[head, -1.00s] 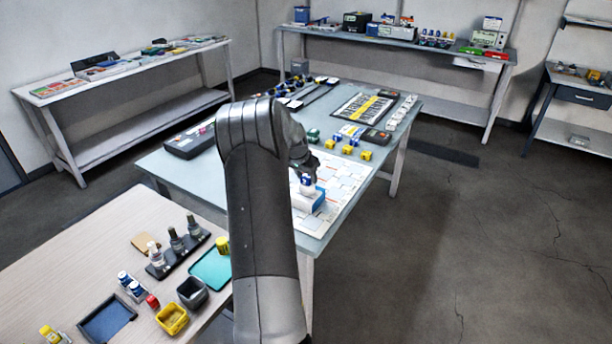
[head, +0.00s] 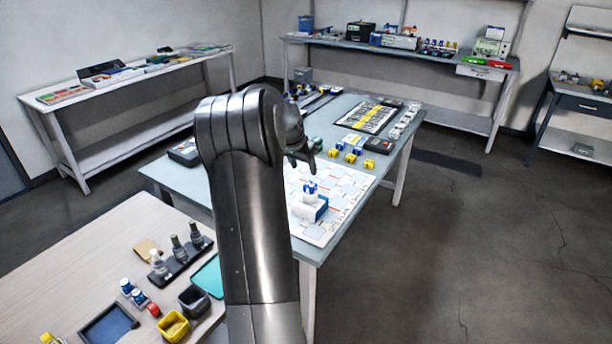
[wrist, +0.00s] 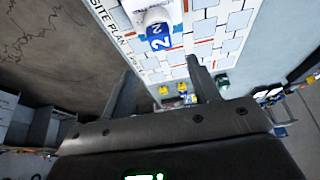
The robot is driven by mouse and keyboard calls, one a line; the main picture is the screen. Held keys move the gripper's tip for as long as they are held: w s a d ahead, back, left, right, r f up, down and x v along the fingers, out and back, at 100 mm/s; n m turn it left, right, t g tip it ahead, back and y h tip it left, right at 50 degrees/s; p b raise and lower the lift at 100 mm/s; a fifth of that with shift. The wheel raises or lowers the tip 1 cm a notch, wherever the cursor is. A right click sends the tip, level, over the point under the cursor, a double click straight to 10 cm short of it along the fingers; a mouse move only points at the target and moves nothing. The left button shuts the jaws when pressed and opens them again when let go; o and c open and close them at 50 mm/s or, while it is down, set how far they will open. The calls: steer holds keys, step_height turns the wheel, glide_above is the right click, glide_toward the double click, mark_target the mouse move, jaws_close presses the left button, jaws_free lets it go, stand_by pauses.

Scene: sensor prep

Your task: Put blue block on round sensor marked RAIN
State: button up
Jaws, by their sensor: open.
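A blue block (head: 310,187) with white on it sits on top of a white round piece on a blue-and-white box (head: 317,210). The box stands on the white site-plan sheet (head: 333,190) on the middle table. In the wrist view the blue block (wrist: 158,37) shows a "2" and rests against the white round piece (wrist: 155,15). I cannot read any RAIN mark. My gripper (head: 303,159) is open and empty, above the block and apart from it. In the wrist view the fingers of my gripper (wrist: 161,62) are spread wide with nothing between them.
Several yellow blocks (head: 351,158) stand behind the sheet, near a framed black-and-yellow board (head: 368,117). The near wooden table holds a dark rack (head: 180,260), a yellow bin (head: 173,326) and a blue tray (head: 107,328). The floor at right is clear.

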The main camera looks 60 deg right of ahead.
steer(key=shift+v, duration=0.85)
steer(key=w+a+r+n+t+y, duration=0.1)
steer(key=w+a+r+n, duration=0.2)
steer(key=a, duration=0.8)
steer(key=a+r+n+t, duration=0.2)
steer(key=a+r, duration=0.3)
steer(key=a, duration=0.6)
steer(key=w+a+r+n+t+y, duration=0.1)
steer(key=w+a+r+n, duration=0.2)
steer(key=a, duration=0.8)
steer(key=s+a+n+y, duration=0.1)
steer(key=s+a+n, duration=0.4)
steer(key=s+a, duration=0.3)
steer(key=s+a+f+n+t+y, duration=0.1)
steer(key=s+a+n, duration=0.4)
steer(key=a, duration=1.2)
steer(key=s, duration=0.3)
steer(key=shift+s+f+t+y, duration=0.2)
steer(key=shift+f+t+y, duration=0.05)
steer(key=shift+t+y, duration=0.05)
